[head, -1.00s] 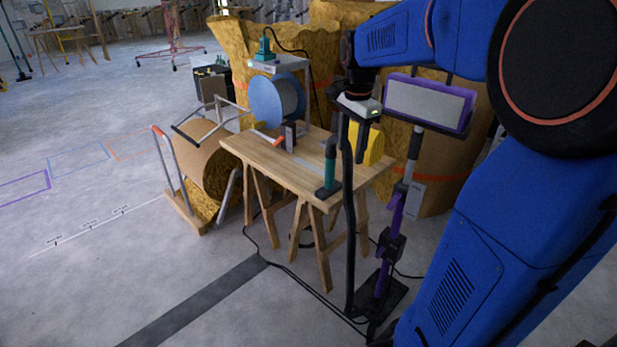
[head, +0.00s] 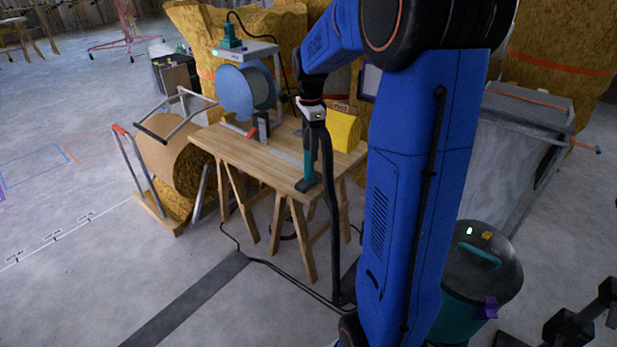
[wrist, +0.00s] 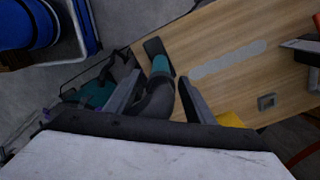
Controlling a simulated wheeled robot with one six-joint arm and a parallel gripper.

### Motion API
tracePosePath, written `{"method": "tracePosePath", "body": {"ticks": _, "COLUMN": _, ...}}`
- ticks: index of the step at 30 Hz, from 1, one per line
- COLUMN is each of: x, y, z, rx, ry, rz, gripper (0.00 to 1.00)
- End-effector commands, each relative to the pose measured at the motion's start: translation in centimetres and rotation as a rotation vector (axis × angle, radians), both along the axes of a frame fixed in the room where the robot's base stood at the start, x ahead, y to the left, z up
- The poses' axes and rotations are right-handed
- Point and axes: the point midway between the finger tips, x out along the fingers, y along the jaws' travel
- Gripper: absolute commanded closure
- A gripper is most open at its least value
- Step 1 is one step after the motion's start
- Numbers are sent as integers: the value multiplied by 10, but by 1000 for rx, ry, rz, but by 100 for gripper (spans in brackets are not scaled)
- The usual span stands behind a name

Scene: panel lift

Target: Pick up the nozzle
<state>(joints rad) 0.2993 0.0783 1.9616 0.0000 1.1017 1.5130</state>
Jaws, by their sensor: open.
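The nozzle (head: 309,168), teal with a dark foot, stands at the front right corner of the wooden table (head: 245,160). A black hose (head: 332,240) hangs from its upper end beside the table. In the wrist view the teal nozzle (wrist: 161,66) and its black hose end (wrist: 158,98) lie between the two fingers. My gripper (head: 312,135) points down around the nozzle's upper part, and it also shows in the wrist view (wrist: 160,80). Its fingers are open, one on each side. I cannot tell whether either finger touches it.
A vacuum-like drum (head: 478,265) stands on the floor at right. Cables lie on the floor below the table. The floor at left is mostly clear.

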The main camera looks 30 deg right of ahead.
Motion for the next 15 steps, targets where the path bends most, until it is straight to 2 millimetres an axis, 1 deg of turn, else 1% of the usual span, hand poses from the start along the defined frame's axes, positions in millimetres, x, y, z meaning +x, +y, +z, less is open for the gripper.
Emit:
{"method": "tracePosePath", "body": {"ticks": 1, "x": -1, "y": 0, "z": -9, "rx": 1, "ry": 3, "rz": 0, "gripper": 51}}
{"method": "tracePosePath", "body": {"ticks": 4, "x": 0, "y": 0, "z": -23, "rx": 0, "ry": 2, "rz": 0, "gripper": 51}}
{"method": "tracePosePath", "body": {"ticks": 6, "x": 0, "y": 0, "z": -29, "rx": 0, "ry": 2, "rz": 1, "gripper": 51}}
{"method": "tracePosePath", "body": {"ticks": 11, "x": 0, "y": 0, "z": -36, "rx": 0, "ry": 0, "rz": 1, "gripper": 51}}
{"method": "tracePosePath", "body": {"ticks": 14, "x": 0, "y": 1, "z": -45, "rx": 0, "ry": 2, "rz": 1, "gripper": 51}}
{"method": "tracePosePath", "body": {"ticks": 15, "x": 0, "y": 1, "z": -51, "rx": 0, "ry": 2, "rz": 1, "gripper": 51}}
